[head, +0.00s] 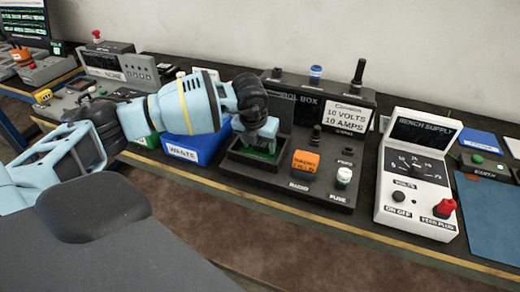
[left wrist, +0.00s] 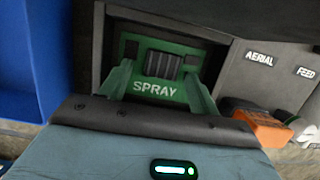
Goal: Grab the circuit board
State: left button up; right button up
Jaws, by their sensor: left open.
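The green circuit board (head: 256,154) sits in a dark square recess of the control box, mostly hidden under my left gripper (head: 257,132). In the left wrist view the board (left wrist: 156,90) carries the word SPRAY and a dark ribbed block. My left gripper (left wrist: 160,78) is open, with one finger toward each side of the board. I cannot tell whether the fingers touch it. My right gripper is not in view.
The control box (head: 325,190) has an orange button (head: 305,163) and a white-and-green knob (head: 343,177) right of the recess. A blue waste bin (head: 190,149) stands close on the left. A white bench supply (head: 420,175) stands to the right. A wall is behind.

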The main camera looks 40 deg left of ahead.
aim_at(259, 153)
pick_arm(q)
jog(key=shift+c, duration=0.4)
jog(key=shift+r, duration=0.1)
jog(key=c, duration=1)
notch_tip(259, 153, up, 18)
